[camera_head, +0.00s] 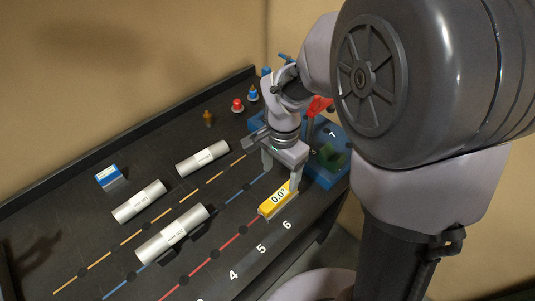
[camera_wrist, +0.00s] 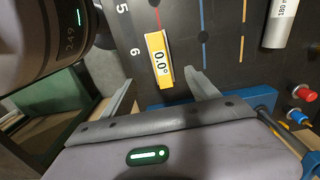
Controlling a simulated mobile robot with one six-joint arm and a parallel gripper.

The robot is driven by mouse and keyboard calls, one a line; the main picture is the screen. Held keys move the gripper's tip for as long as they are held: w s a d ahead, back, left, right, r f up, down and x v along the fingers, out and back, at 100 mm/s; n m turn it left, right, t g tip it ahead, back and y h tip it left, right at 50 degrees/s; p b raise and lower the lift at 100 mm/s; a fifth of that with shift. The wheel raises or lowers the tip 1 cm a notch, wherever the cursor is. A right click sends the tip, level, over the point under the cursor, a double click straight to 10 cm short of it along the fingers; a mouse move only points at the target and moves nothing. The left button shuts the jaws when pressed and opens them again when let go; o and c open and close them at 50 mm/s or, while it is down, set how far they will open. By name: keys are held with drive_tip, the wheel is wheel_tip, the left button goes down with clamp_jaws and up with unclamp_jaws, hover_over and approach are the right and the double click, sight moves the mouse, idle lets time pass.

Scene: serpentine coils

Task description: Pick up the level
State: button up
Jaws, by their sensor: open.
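The level is a yellow block with a white face reading "0.0°" (camera_head: 279,199). It lies on the dark table (camera_head: 80,215) by the numbers 5 and 6, near the front edge. In the wrist view the level (camera_wrist: 160,60) lies ahead of the fingers, its near end close to the gap between them. My gripper (camera_head: 282,170) is over the table with its fingers spread wide, one by the level's far end. In the wrist view my gripper (camera_wrist: 160,92) is open and empty. Whether a finger touches the level I cannot tell.
Several silver cylinders (camera_head: 203,158) lie on the table to the left. A blue tray (camera_head: 325,175) with tools stands right of the level. Red and blue buttons (camera_head: 238,105) and a small blue-and-white box (camera_head: 109,177) are farther back. Coloured lines with dark holes cross the table.

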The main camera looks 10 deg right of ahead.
sight(279, 195)
drive_tip(key=f+b, duration=0.2)
drive_tip(key=f, duration=0.4)
drive_tip(key=f+b, duration=0.3)
drive_tip(key=f, duration=0.4)
drive_tip(key=shift+w+d+f, duration=0.1)
drive_tip(key=shift+w+f, duration=0.1)
drive_tip(key=shift+r, duration=0.15)
drive_tip(key=shift+c, duration=1.1)
clamp_jaws()
drive_tip(key=shift+r, duration=0.1)
